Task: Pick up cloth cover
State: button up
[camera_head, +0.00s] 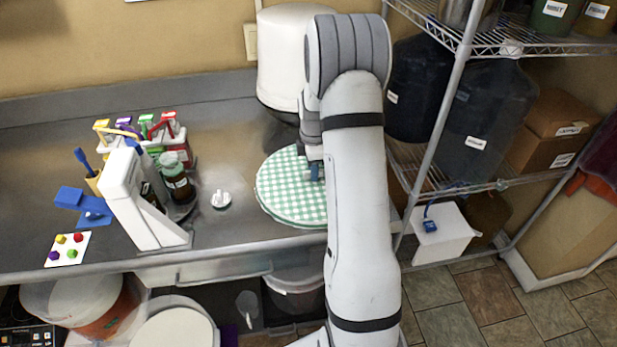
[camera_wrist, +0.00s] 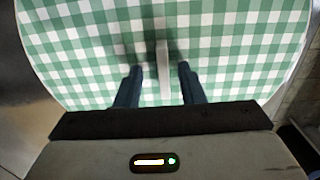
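The cloth cover (camera_head: 283,188) is a round green-and-white checked piece lying flat on the steel counter (camera_head: 238,130). It fills most of the wrist view (camera_wrist: 70,45). My gripper (camera_head: 316,172) is over the right part of the cover in the head view, partly hidden by my arm. In the wrist view my gripper (camera_wrist: 161,78) has its two dark blue fingers apart, over the cover. A narrow pale upright strip (camera_wrist: 164,85) shows between the fingers, with dark shadow beside it. I cannot tell whether the fingers touch the cover or the strip.
A large white container (camera_head: 285,60) stands behind the cover. A small white knobbed piece (camera_head: 221,199) and a dark jar (camera_head: 178,180) are to its left. A wire shelf (camera_head: 465,185) with dark jugs rises on the right. Buckets stand below the counter.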

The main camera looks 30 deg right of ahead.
jog(key=shift+c, duration=0.2)
grip_shut()
jog(key=shift+r, duration=0.1)
